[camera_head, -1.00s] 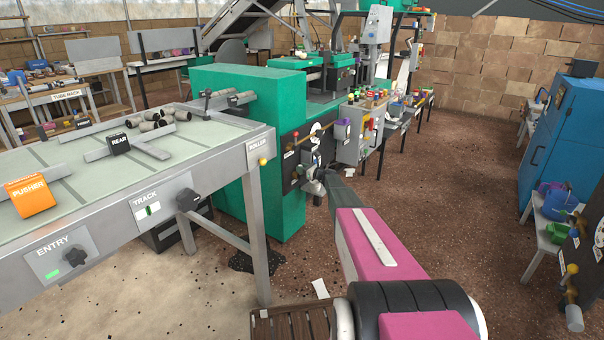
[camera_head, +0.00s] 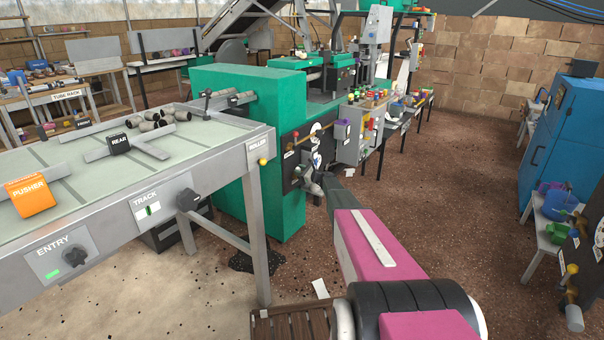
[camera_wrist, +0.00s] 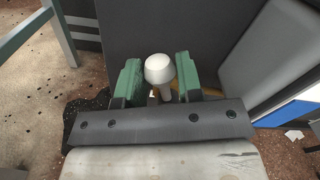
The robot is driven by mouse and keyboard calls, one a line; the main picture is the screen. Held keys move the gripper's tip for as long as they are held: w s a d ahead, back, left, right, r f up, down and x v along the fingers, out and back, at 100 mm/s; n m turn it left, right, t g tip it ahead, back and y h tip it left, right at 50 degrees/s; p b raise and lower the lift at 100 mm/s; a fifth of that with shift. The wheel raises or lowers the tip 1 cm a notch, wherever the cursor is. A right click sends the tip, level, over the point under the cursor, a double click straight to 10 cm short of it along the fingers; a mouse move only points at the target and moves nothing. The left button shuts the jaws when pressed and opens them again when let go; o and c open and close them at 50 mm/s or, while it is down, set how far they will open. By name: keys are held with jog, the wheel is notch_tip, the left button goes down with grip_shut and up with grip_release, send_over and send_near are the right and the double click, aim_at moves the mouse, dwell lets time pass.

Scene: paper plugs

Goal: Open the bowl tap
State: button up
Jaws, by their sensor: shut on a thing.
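A pale round-headed knob on a short stem (camera_wrist: 160,70) stands between the two green fingers of my gripper (camera_wrist: 158,82) in the wrist view. I take it for the handle of the bowl tap; no label on it is readable. My gripper is shut on it, one finger on each side. In the head view my gripper (camera_head: 313,187) is small and partly hidden by my arm, at the dark front panel (camera_head: 291,172) of the green machine. The rest of the tap is hidden.
The green machine (camera_head: 262,110) and a grey-framed table (camera_head: 110,215) stand to the left. A control box (camera_head: 346,142) is just right of the dark panel. A blue cabinet (camera_head: 567,130) stands far right. The brown floor (camera_head: 450,190) between is open.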

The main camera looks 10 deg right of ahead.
jog(key=shift+s+a+f+n, duration=0.25)
jog(key=shift+s+a+n, duration=0.1)
jog(key=shift+n, duration=0.55)
jog(key=shift+s+a+f+n, duration=0.15)
jog(key=shift+s+f+n, duration=0.05)
jog(key=shift+n, duration=0.35)
jog(key=shift+s+a+f+n, duration=0.1)
jog(key=shift+s+f+n, duration=0.1)
jog(key=shift+n, duration=0.35)
jog(key=shift+a+f+n, duration=0.1)
jog(key=shift+n, duration=0.4)
jog(key=shift+s+a+f+n, duration=0.25)
jog(key=shift+f+n, duration=0.2)
jog(key=shift+n, duration=0.65)
jog(key=shift+a+f+n, duration=0.1)
jog(key=shift+f+n, duration=0.1)
jog(key=shift+n, duration=0.2)
jog(key=shift+s, duration=0.1)
